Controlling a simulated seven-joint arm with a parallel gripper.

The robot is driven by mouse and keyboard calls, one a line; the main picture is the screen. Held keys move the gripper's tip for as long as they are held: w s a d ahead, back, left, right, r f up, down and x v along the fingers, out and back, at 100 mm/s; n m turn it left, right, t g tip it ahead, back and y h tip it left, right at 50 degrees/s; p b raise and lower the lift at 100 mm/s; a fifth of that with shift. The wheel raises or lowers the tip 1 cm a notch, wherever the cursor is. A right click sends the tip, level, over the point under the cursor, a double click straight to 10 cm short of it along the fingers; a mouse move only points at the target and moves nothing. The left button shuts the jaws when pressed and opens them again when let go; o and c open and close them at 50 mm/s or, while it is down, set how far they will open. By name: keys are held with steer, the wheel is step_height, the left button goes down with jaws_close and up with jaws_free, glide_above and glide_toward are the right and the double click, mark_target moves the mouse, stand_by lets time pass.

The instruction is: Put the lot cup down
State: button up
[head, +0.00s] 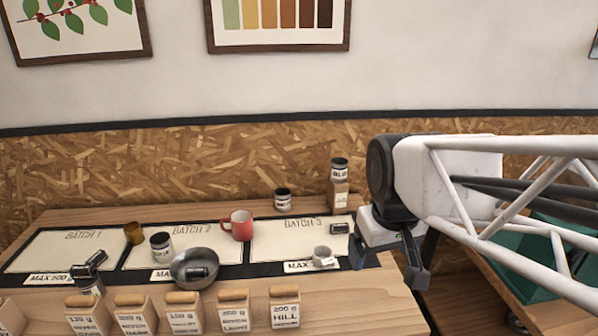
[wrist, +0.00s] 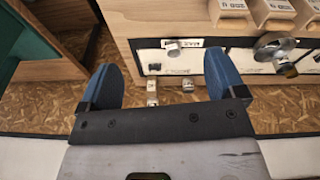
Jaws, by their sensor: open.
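My gripper (head: 386,266) is open and empty, hanging at the right end of the table; its two blue fingers stand wide apart in the wrist view (wrist: 161,62). A small pale grey cup (head: 322,255) sits on the front of the BATCH 3 field, to the left of my gripper and apart from it. A brown cup (head: 133,232) stands between BATCH 1 and BATCH 2. A red mug (head: 238,225) stands between BATCH 2 and BATCH 3. I cannot tell which is the lot cup.
Jars (head: 162,245) stand about the mat. A green crate (head: 560,255) is right, partly behind my arm.

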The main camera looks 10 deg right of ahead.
steer(key=s+f+m, duration=0.1)
steer(key=s+f, duration=0.2)
steer(key=s, duration=0.3)
steer(key=shift+a+m, duration=0.15)
steer(key=shift+m, duration=0.25)
steer(key=shift+f, duration=0.1)
stand_by(0.7)
